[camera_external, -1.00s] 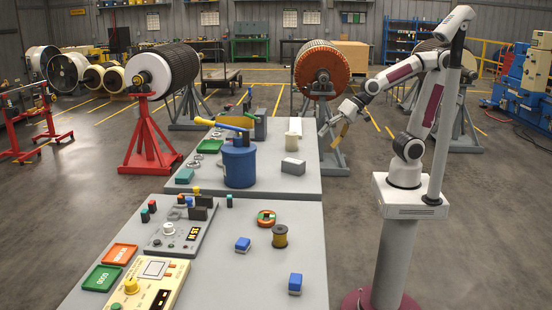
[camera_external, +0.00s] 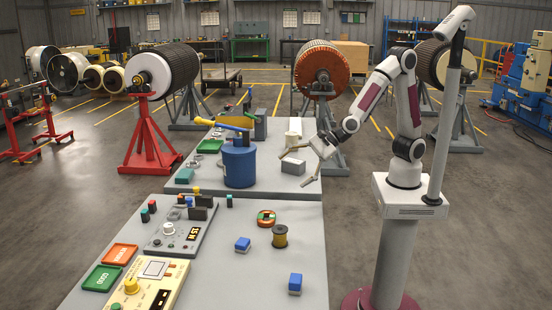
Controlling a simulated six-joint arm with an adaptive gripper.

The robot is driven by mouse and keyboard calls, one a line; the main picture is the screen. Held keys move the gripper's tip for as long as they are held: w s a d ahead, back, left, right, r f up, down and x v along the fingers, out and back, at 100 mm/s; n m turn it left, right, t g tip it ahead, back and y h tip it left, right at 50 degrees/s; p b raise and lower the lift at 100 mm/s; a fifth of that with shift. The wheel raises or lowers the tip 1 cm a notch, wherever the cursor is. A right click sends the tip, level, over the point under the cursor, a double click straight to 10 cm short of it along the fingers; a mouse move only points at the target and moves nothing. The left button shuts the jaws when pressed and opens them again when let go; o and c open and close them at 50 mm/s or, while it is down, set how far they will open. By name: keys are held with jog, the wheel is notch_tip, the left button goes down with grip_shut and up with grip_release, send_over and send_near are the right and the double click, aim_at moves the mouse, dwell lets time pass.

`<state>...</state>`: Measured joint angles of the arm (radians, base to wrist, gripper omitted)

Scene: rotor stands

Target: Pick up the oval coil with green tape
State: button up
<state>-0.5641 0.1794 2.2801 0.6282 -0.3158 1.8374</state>
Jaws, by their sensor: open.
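The oval coil with green tape (camera_external: 266,218) lies on the near table. It is a small orange-red ring with green patches, left of and slightly behind a brown spool (camera_external: 280,236). My gripper (camera_external: 296,167) is open and empty. It is above the right part of the far table, close to a light grey block (camera_external: 293,167), well behind and above the coil. I cannot tell whether a finger touches the block. Nothing hides the coil.
Two blue blocks (camera_external: 243,244) (camera_external: 295,284) sit on the near table (camera_external: 225,275). A control box (camera_external: 178,238), a yellow meter (camera_external: 150,285) and red and green trays (camera_external: 101,278) fill its left side. A blue drum (camera_external: 239,165) stands on the far table.

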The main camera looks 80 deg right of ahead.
jog(key=w+a+f+m+t+h, duration=0.1)
jog(key=w+a+f+m, duration=0.1)
jog(key=a+f+m, duration=0.3)
jog(key=m+t+h, duration=0.2)
jog(key=m, duration=0.5)
send_near(270, 216)
jog(key=shift+w+r, duration=0.2)
jog(key=shift+w, duration=0.4)
jog(key=shift+w+r, duration=0.15)
jog(key=shift+w, duration=0.4)
jog(key=shift+s+a+f+m, duration=0.15)
jog(key=shift+s+f+m, duration=0.15)
jog(key=shift+f+m, duration=0.35)
jog(key=shift+w, duration=0.1)
jog(key=shift+x, duration=1.25)
jog(key=shift+x, duration=2.6)
jog(key=shift+a, duration=0.1)
